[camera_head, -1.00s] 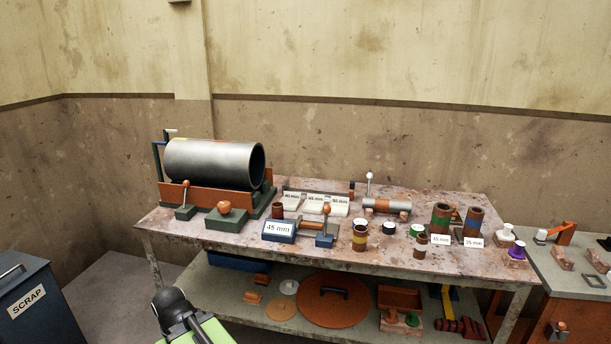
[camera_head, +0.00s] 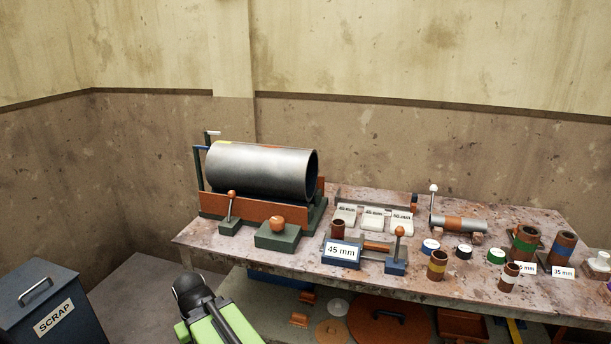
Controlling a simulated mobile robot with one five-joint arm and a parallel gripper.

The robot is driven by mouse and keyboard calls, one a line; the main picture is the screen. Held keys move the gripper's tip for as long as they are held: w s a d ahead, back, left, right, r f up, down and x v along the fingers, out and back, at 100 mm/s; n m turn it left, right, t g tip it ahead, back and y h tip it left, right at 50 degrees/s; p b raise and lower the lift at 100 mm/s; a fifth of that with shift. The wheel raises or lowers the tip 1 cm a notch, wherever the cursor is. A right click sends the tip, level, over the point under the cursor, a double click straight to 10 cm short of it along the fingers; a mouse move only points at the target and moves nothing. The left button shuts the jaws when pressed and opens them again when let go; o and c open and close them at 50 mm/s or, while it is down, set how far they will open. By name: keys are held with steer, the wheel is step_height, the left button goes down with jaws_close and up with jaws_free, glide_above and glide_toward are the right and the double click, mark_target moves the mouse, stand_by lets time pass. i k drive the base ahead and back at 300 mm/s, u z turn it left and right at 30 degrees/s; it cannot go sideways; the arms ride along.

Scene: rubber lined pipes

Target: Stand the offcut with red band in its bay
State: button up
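I cannot make out a red band on any offcut for sure. A short dark reddish-brown offcut (camera_head: 338,230) stands at the back of the blue holder marked 45 mm (camera_head: 342,251); its band is too small to tell. Other offcuts stand on the bench: one with a yellow band (camera_head: 437,265), one with a pale band (camera_head: 509,275), a larger green-banded one (camera_head: 524,243) and a blue-banded one (camera_head: 563,247). Three pale label plates (camera_head: 374,218) stand at the back, with a rail behind them. My green and black arm shows at the bottom, but no gripper fingers show.
A large grey pipe (camera_head: 262,170) lies in an orange and green cradle on the bench's left. Coloured caps (camera_head: 463,252) sit mid-bench. A blue SCRAP bin (camera_head: 45,305) stands at lower left. The lower shelf holds an orange disc (camera_head: 390,328). Open floor lies between bin and bench.

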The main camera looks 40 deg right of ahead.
mark_target(338, 224)
steer(key=i, duration=0.9)
steer(key=z, duration=0.05)
